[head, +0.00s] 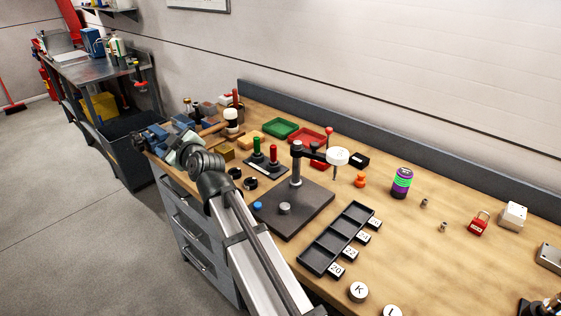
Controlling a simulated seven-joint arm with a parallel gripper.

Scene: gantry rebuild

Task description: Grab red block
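I cannot pick out a plain red block for certain. A small red padlock-shaped piece (478,226) with a shackle stands at the right of the wooden bench. A red tray (310,138) lies at the back middle, partly behind a stand's arm. A red-topped peg (273,153) stands on a small dark base beside a green one. My arm reaches from the bottom edge up to a dark joint at the bench's left. My gripper cannot be made out clearly among the clutter there, and its fingers do not show.
A dark stand (298,165) with a side arm rises mid-bench. A black compartment tray (315,262) lies in front of it.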

